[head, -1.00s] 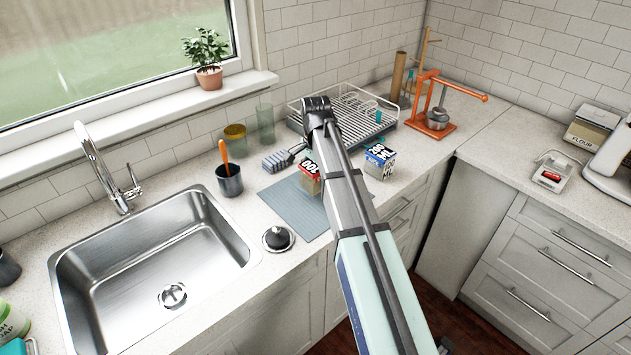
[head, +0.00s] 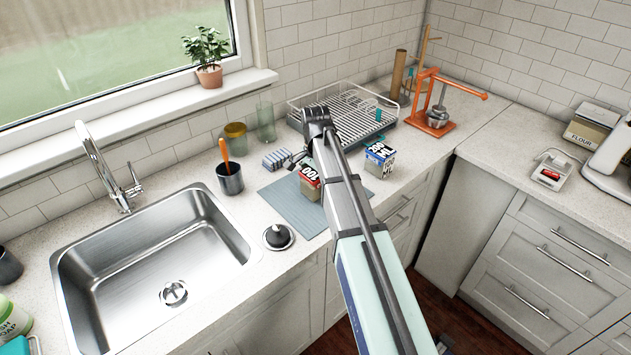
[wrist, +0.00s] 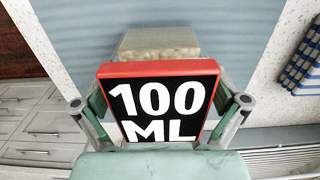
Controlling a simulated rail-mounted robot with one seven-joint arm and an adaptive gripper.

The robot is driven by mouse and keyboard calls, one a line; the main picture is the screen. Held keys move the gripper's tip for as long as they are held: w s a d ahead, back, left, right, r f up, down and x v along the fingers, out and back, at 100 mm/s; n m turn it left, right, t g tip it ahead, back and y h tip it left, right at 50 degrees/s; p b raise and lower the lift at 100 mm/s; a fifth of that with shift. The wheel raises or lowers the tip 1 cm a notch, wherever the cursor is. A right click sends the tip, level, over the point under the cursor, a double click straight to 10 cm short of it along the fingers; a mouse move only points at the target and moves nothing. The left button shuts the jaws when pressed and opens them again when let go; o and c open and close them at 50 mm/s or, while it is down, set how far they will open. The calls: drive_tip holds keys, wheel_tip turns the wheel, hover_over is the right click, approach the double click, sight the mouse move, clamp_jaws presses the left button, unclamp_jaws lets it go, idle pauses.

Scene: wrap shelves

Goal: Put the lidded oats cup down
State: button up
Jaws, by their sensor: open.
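The lidded oats cup (head: 309,184) has a red-rimmed black top marked "100 ML" and a tan body. In the head view it is at the right part of the blue-grey mat (head: 284,202), partly behind my arm. In the wrist view the marked top of the cup (wrist: 160,92) fills the middle. My gripper (wrist: 158,108) is open, with one finger at each side of the cup. Whether the fingers touch it I cannot tell. The cup's base is mostly hidden.
A similar blue-topped box (head: 379,160) stands to the right. The dish rack (head: 345,112) is behind, and a folded striped cloth (head: 276,160) lies beside the mat. A dark-knobbed round lid (head: 278,237) is near the mat's front left. The sink (head: 150,265) is left.

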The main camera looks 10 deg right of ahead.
wheel_tip(320, 180, up, 12)
drive_tip(key=shift+r+b, duration=0.15)
drive_tip(key=shift+b, duration=1.1)
